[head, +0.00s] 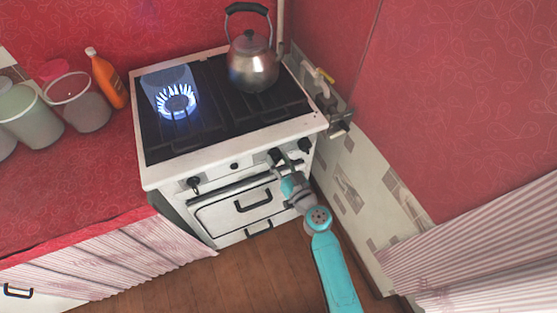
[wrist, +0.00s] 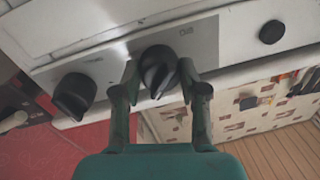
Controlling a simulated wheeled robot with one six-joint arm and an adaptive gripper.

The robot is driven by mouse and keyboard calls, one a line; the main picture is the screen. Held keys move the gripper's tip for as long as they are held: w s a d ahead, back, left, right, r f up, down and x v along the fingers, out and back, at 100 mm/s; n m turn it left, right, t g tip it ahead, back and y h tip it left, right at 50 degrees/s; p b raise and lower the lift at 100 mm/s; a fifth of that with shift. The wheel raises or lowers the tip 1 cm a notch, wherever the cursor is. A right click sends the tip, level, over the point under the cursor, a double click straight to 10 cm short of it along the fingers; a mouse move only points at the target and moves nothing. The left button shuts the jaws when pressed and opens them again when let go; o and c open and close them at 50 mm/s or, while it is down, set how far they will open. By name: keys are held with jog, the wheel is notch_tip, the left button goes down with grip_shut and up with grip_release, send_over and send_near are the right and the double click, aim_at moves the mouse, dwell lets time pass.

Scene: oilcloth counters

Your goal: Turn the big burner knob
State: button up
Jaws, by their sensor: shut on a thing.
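The big burner knob (wrist: 158,70) is black and sits on the pale front panel, with a small label that seems to read "BIG" beside it in the wrist view. My gripper (wrist: 160,80) has its two green fingers on either side of this knob and is shut on it. In the head view my gripper (head: 279,162) is at the right part of the stove's front panel and hides most of the knob. The white stove (head: 155,173) has a blue flame (head: 176,101) burning at its left burner.
A metal kettle (head: 253,68) stands on the right side of the cooktop. Other black knobs sit to the left (wrist: 75,96) and right (wrist: 272,32) of the held one. A tiled wall (head: 352,185) is close on the right. Canisters (head: 78,103) and an orange bottle (head: 107,78) stand left.

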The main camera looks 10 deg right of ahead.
jog(key=m, duration=0.5)
jog(key=shift+m, duration=0.3)
jog(key=m, duration=0.4)
jog(key=shift+f+m+t, duration=0.1)
jog(key=shift+m+t, duration=0.3)
jog(key=m+h, duration=0.1)
jog(key=m, duration=0.4)
jog(key=shift+a, duration=0.1)
jog(key=m, duration=0.4)
jog(key=shift+t+h, duration=0.3)
jog(key=shift+m, duration=0.5)
jog(key=o, duration=1.1)
jog(key=shift+o, duration=0.2)
jog(key=shift+s, duration=0.1)
jog(key=v, duration=1.1)
jog(key=shift+s, duration=0.4)
